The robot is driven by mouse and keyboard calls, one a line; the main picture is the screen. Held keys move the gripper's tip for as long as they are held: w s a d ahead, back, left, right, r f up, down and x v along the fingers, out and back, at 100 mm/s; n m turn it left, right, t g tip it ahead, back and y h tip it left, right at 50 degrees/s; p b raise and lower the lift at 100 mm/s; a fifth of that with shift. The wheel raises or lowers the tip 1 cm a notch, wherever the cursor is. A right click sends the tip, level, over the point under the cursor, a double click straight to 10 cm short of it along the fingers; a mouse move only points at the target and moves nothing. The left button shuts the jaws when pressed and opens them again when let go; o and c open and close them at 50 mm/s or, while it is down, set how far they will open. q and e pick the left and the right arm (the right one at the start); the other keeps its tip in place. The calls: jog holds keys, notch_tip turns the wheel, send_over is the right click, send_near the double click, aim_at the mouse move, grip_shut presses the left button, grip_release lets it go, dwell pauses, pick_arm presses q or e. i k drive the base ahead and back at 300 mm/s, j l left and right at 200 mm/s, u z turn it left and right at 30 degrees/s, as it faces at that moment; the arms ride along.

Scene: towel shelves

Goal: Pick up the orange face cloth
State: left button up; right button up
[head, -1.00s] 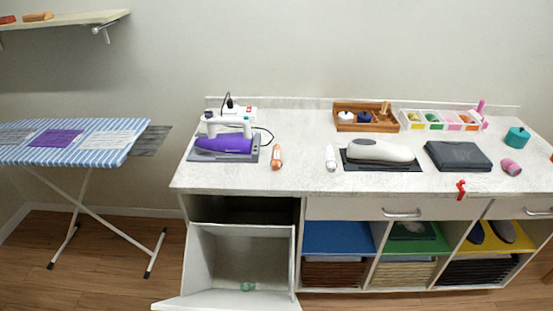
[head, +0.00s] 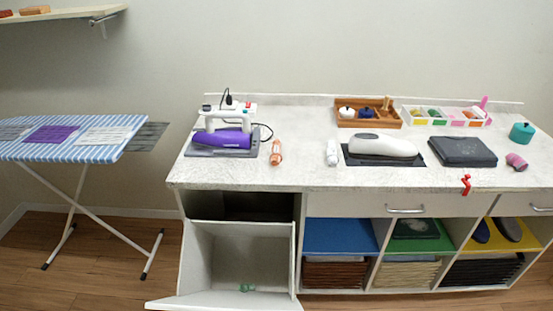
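No item in view is clearly an orange face cloth. Two small folded-looking items lie on the wall shelf (head: 60,20) at the upper left: a red-orange one (head: 5,14) at the picture's edge and an orange-brown one (head: 35,10) beside it. They are too small to tell if either is a cloth. Neither of my grippers is in view.
An open bin (head: 190,265) juts out below. A striped ironing board (head: 100,152) stands left; floor between is clear.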

aim_at(275, 157)
jog(key=i+l, duration=0.15)
jog(key=l, duration=0.2)
jog(key=i+l, duration=0.15)
jog(key=l, duration=0.15)
jog(key=i+l, duration=0.15)
jog(key=l, duration=0.2)
jog(key=i+l, duration=0.2)
jog(key=l, duration=0.15)
jog(key=i+l, duration=0.15)
jog(key=l, duration=0.15)
jog(key=i+l+u, duration=0.1)
jog(key=l, duration=0.25)
